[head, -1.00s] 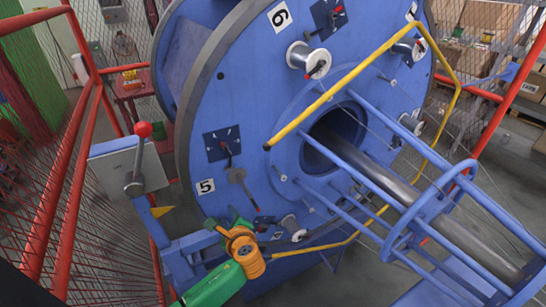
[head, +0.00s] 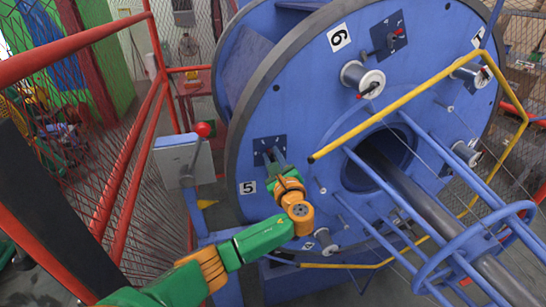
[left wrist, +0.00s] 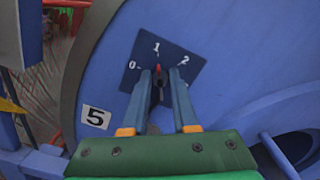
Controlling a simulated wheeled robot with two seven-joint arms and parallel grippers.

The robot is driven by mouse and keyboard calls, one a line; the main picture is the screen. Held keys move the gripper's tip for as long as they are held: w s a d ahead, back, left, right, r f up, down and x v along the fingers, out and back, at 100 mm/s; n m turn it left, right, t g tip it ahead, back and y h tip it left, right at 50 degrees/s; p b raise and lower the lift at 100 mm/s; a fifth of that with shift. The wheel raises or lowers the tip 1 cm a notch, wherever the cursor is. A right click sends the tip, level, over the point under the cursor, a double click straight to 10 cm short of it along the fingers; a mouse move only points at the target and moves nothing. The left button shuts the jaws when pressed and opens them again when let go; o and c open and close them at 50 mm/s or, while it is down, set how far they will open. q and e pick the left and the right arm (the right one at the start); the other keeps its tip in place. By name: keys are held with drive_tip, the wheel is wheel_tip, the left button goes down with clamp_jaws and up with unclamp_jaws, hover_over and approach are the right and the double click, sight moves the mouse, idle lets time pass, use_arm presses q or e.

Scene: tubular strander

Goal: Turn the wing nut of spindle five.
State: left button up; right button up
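The blue disc (head: 300,110) carries a "5" label (head: 248,187) and beside it a dark dial plate (head: 264,147). In the left wrist view the plate (left wrist: 185,65) is marked 0, 1, 2. The dark wing nut of spindle five (left wrist: 158,73) has a red tip that points near 1. My left gripper (head: 272,160) reaches the plate. In the left wrist view its two fingers (left wrist: 159,82) stand on either side of the wing nut. Whether they press on it I cannot tell. Its lower part is partly hidden between them. My right gripper is not in view.
A yellow bar frame (head: 400,100) and blue rods (head: 385,225) stand out from the disc to the right. A grey box with a red-knobbed lever (head: 188,160) stands left of the disc. Red rails with mesh (head: 120,210) run along the left.

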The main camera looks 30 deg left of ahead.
use_arm(q)
clamp_jaws()
drive_tip(key=shift+f, duration=0.1)
drive_tip(key=n+b, duration=0.2)
drive_tip(key=n, duration=0.1)
drive_tip(key=n+b, duration=0.1)
drive_tip(key=shift+s+a+f+n, duration=0.15)
drive_tip(key=shift+f+n, duration=0.1)
drive_tip(key=shift+n, duration=0.15)
drive_tip(key=shift+n+b, duration=2.65)
drive_tip(key=shift+n, duration=0.95)
drive_tip(key=shift+o, duration=1.8)
unclamp_jaws()
